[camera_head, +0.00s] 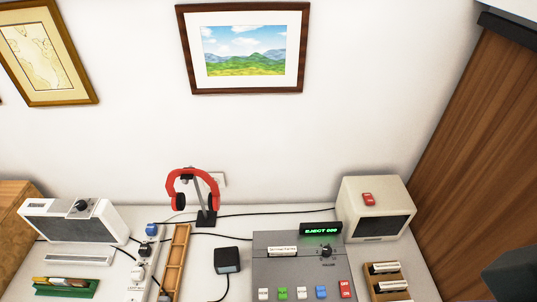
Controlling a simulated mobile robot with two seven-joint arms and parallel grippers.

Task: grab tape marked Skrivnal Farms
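A light tape label (283,250) shows in the slot of the grey tape deck (265,267). Its small print is hard to read, so I cannot be sure it says Skrivnal Farms. The deck's green display (321,230) seems to read "EJECT" and more. Two more tapes with light labels, a rear one (385,268) and a front one (391,286), sit in a brown rack (374,281) right of the deck; their print is unreadable. I see neither gripper clearly. A dark shape cut off at the lower right edge may be part of my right arm.
A beige monitor (352,214) with a red item on top stands behind the rack. Left of the deck are a black adapter (227,260), a wooden tray (184,237), red headphones (178,180) on a stand, a power strip (139,271) and a white speaker-like box (42,220). Cables cross the desk.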

